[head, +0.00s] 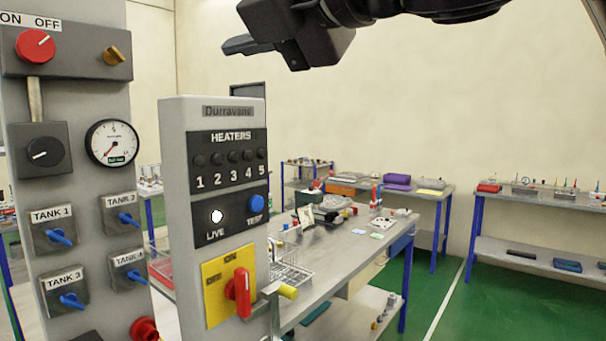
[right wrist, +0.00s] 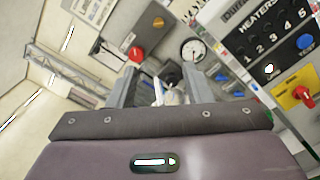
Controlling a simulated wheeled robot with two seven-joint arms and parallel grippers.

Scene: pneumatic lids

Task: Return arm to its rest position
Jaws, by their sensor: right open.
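My right gripper (head: 242,44) hangs in the air at the top of the head view, its arm coming in from the upper right. It is above the grey heater panel and apart from it. In the right wrist view the right gripper (right wrist: 158,84) is open, with its two fingers spread and nothing held between them. The panels show beyond the fingers. My left gripper is in neither view.
A tank panel (head: 70,190) with a red knob, gauge and blue valves stands at left. The heater panel (head: 180,220) beside it has a red switch handle (head: 242,292) on a yellow plate. Cluttered workbenches (head: 345,255) stand behind. Open air lies right of the gripper.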

